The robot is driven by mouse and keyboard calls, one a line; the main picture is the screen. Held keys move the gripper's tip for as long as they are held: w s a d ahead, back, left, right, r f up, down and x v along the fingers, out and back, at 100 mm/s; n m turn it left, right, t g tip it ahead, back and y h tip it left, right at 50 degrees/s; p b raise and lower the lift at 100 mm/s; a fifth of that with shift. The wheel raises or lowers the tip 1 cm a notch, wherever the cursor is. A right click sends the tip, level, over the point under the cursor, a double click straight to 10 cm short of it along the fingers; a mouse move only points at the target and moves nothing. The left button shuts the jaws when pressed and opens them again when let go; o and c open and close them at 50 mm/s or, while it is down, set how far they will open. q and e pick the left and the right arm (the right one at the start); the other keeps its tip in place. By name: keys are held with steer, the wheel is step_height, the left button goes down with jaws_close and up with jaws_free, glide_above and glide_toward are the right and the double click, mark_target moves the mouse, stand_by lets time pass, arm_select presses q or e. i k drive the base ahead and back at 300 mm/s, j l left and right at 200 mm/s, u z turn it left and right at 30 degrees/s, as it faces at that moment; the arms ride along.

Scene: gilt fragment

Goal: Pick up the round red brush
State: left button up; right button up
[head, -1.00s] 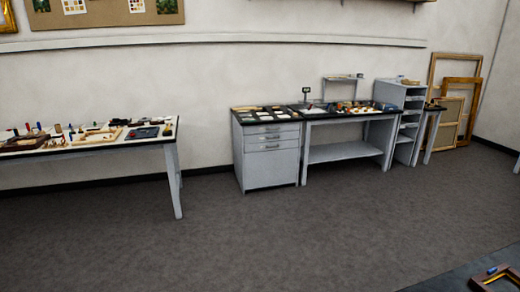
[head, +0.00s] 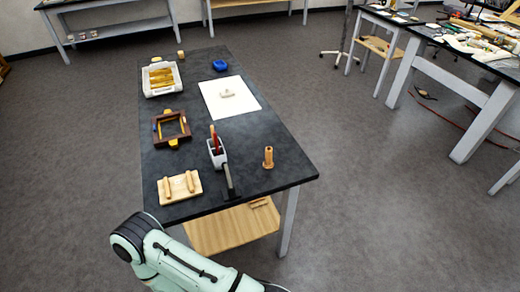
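A thin red upright item (head: 214,138), which looks like the red brush, stands in a small pale grey holder (head: 217,158) on the dark worktable (head: 190,205). Its lower end is hidden inside the holder, and its roundness is too small to tell. A dark bar-shaped object (head: 229,182) lies close in front of the holder. One of my pale green arms crosses the bottom of the head view, in front of the table's near edge. Neither gripper's fingers can be seen.
On the table are a white tray (head: 148,84), a wooden frame (head: 160,137), a board with two wooden bars (head: 164,187), a white sheet (head: 240,105), a blue object (head: 220,65) and a wooden upright peg (head: 268,157). A cluttered bench (head: 488,85) stands right, across open floor.

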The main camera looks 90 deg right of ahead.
mark_target(216, 140)
steer(key=z, duration=1.75)
